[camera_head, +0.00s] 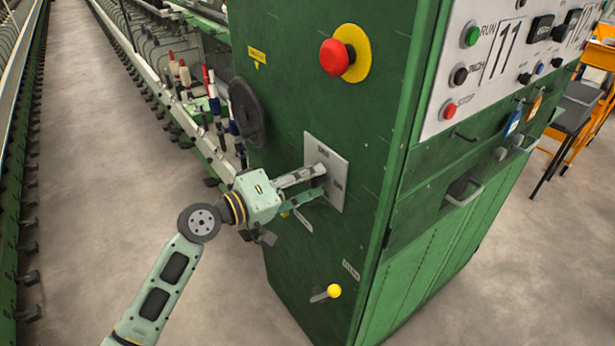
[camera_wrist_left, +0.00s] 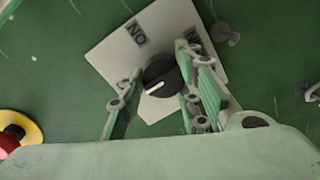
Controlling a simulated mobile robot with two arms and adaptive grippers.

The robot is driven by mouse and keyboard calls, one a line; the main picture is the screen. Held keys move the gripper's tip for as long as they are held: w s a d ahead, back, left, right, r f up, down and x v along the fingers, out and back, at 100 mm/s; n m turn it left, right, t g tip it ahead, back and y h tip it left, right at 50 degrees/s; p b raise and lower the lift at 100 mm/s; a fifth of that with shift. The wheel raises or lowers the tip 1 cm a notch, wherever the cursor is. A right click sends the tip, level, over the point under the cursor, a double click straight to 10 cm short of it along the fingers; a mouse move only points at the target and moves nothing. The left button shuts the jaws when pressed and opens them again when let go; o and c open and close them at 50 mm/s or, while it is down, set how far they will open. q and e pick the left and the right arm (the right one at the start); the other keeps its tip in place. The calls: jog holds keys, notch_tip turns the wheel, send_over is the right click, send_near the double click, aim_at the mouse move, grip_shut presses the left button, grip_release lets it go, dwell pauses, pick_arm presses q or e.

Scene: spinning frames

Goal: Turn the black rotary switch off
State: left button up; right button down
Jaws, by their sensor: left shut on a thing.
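The black rotary switch (camera_wrist_left: 163,74) is a round knob with a white pointer mark, on a light grey plate (camera_wrist_left: 105,52). In the left wrist view its pointer aims to the lower left. An "ON" label (camera_wrist_left: 138,34) shows upside down above it; other labels are partly hidden by the fingers. In the head view the plate (camera_head: 340,162) is on the green cabinet's side, and my gripper mostly hides the knob. My left gripper (camera_head: 318,181) is at the plate, with its fingers on both sides of the knob, shut on it. My right gripper is out of view.
A red emergency button on yellow (camera_head: 340,55) is above the plate. A yellow-tipped lever (camera_head: 330,292) is below it. A black round part (camera_head: 246,112) is to the left. The control panel (camera_head: 465,75) faces right. The aisle floor (camera_head: 110,130) is clear.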

pick_arm(q)
jog(key=shift+r, duration=0.15)
jog(key=o, duration=1.1)
jog(key=shift+s+d, duration=0.1)
jog(key=shift+d, duration=0.05)
jog(key=shift+c, duration=0.2)
jog(key=v, duration=1.2)
